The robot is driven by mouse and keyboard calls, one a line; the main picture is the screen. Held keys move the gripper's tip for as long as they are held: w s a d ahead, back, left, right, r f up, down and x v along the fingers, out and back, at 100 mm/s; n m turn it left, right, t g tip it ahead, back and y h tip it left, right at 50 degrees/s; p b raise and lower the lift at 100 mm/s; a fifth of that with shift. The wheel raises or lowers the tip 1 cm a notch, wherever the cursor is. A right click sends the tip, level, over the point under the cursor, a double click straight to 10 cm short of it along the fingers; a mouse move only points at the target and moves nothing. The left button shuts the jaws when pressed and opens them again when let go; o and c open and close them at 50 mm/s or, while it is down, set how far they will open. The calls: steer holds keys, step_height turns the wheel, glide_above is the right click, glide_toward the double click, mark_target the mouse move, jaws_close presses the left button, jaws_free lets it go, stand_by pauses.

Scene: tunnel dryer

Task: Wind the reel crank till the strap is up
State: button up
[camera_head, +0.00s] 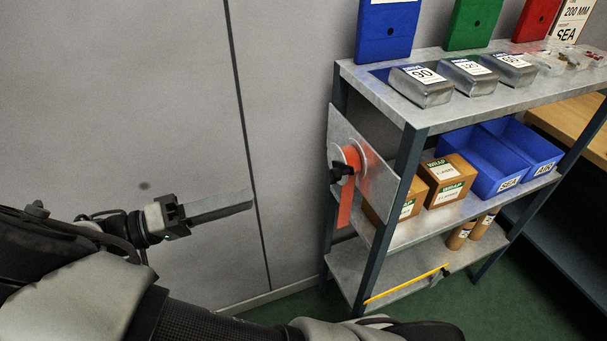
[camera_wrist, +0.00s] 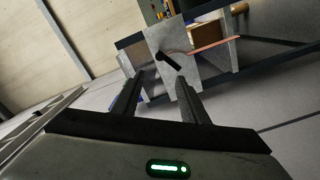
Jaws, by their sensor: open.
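The reel (camera_head: 348,160) is mounted on a grey metal plate (camera_head: 381,182) at the left end of the shelf rack. Its black crank (camera_head: 340,171) sticks out to the left. The orange strap (camera_head: 346,203) hangs down from the reel in front of the plate. In the wrist view the plate (camera_wrist: 163,41) and the dark crank (camera_wrist: 169,62) show beyond my fingers, with the strap (camera_wrist: 211,46) running off to the right. My gripper (camera_head: 250,199) is open and empty, left of the reel and a little lower, apart from the crank.
The rack holds metal tins (camera_head: 421,86), cardboard wrap boxes (camera_head: 447,178) and blue bins (camera_head: 493,160). A yellow stick (camera_head: 405,284) lies on the bottom shelf. A plain grey wall (camera_head: 120,90) stands behind. The space between my gripper and the reel looks clear.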

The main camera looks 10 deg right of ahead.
stand_by(0.4)
steer(key=n+t+p, duration=0.1)
steer(key=n+p, duration=1)
steer(key=n, duration=0.7)
glide_toward(341, 173)
steer(key=x, duration=0.4)
steer(key=p+x, duration=0.1)
steer(key=x, duration=0.3)
steer(key=f+p+x, duration=0.1)
steer(key=x, duration=0.4)
steer(key=shift+w+a, duration=0.1)
steer(key=shift+w, duration=0.3)
jaws_close()
